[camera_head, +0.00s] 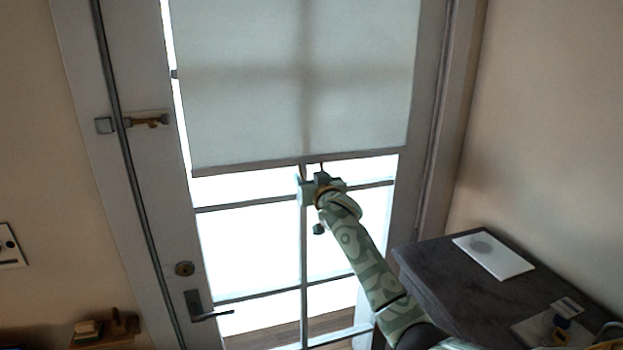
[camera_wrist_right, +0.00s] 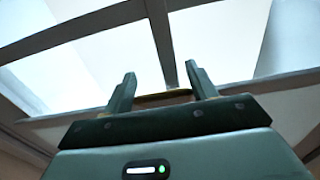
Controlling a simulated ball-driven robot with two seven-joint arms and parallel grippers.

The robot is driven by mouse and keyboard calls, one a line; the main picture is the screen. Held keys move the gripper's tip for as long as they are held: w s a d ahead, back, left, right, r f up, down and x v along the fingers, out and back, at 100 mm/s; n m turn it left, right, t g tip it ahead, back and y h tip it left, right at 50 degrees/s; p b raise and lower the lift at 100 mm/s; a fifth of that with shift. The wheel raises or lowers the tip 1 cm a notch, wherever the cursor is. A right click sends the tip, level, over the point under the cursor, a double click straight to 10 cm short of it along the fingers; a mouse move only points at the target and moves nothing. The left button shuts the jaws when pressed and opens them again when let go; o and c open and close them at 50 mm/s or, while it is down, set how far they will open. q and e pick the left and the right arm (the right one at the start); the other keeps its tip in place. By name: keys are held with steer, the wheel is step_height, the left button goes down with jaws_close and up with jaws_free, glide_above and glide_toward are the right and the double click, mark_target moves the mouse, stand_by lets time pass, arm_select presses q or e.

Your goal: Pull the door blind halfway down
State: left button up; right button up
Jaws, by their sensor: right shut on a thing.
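The pale door blind (camera_head: 300,85) hangs over the upper part of the door's glass in the head view. Its darker bottom bar (camera_head: 250,166) tilts slightly, with bright panes below. My right gripper (camera_head: 312,170) is just under the bar, near its middle. In the right wrist view, the gripper's two fingers (camera_wrist_right: 163,90) stand apart with a thin brown-yellow piece (camera_wrist_right: 163,97) between them, which looks like the blind's pull. The gripper is shut on it. How the piece joins the bar is hidden. My left gripper is out of view.
The white door has a latch (camera_head: 148,120) and a lever handle (camera_head: 205,306) at its left. A dark cabinet (camera_head: 430,262) with a white panel (camera_head: 493,255) on top stands at the right, near my right arm. The glass below the blind is clear except for my arm.

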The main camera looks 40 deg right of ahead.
step_height(320, 180, down, 9)
steer(key=b, duration=0.4)
steer(key=shift+d+f, duration=0.1)
steer(key=shift+f, duration=0.05)
steer(key=o, duration=1.1)
steer(key=shift+s, duration=0.1)
steer(key=v, duration=1.6)
steer(key=shift+p, duration=0.4)
